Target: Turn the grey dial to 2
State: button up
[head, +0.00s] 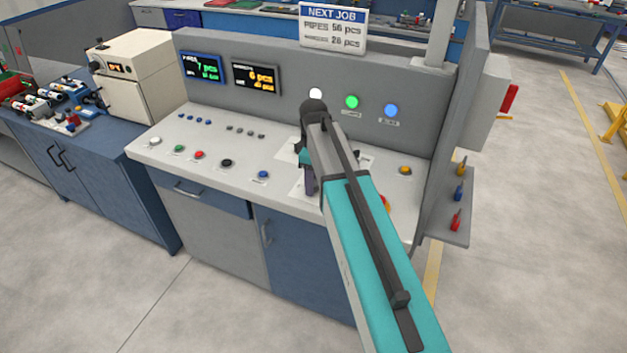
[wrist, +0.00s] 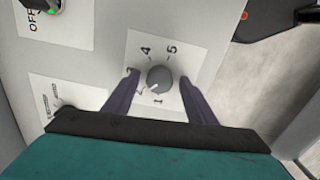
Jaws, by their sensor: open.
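The grey dial (wrist: 160,79) sits on a white plate (wrist: 142,45) with numbers around it, in the middle of the wrist view. Its white mark points to the lower left, towards the 2 or between the 1 and the 2; I cannot tell exactly. The 4 and 5 show above it, and the 3 is partly hidden by a finger. My gripper (wrist: 160,77) is open, with one purple finger on each side of the dial; contact cannot be told. In the head view my gripper (head: 309,180) reaches down to the console, and the dial is hidden there.
The console top (head: 230,140) carries several buttons. In the wrist view a switch (wrist: 50,8) marked OFF with a green light is at the upper left, and another marked plate (wrist: 75,95) is at the left. The console's back wall (head: 290,90) and right side wall (head: 468,110) stand close.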

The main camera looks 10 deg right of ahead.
notch_tip(320, 180, up, 14)
jog(key=b, duration=0.3)
dwell(0.9)
dwell(0.4)
